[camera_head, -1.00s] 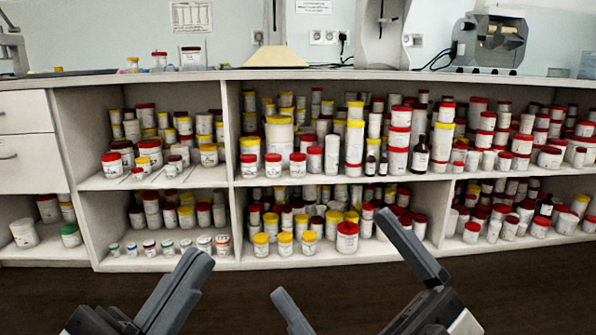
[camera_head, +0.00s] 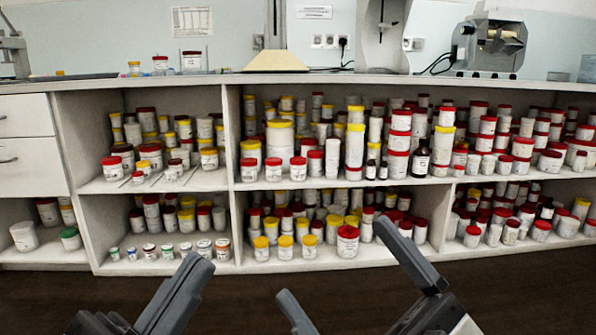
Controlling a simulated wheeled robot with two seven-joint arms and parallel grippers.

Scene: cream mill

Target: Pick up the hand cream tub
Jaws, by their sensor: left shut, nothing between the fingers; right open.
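Many white tubs with red, yellow or other lids stand on the open shelves. Their labels are too small to read, so I cannot tell which one is the hand cream tub. A larger red-lidded tub (camera_head: 347,242) stands at the front of the lower middle shelf, beside smaller yellow-lidded tubs (camera_head: 285,248). My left gripper (camera_head: 196,262) is shut and empty at the lower left, in front of the shelves. My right gripper (camera_head: 335,258) is open and empty at the lower middle, its fingers wide apart. Neither gripper appears to touch a tub.
Upright dividers split the shelving (camera_head: 235,200) into bays, with tubs packed close together. Drawers (camera_head: 25,150) are at the far left. The countertop (camera_head: 300,76) holds small jars and a grey machine (camera_head: 490,42). Dark floor (camera_head: 510,290) in front is clear.

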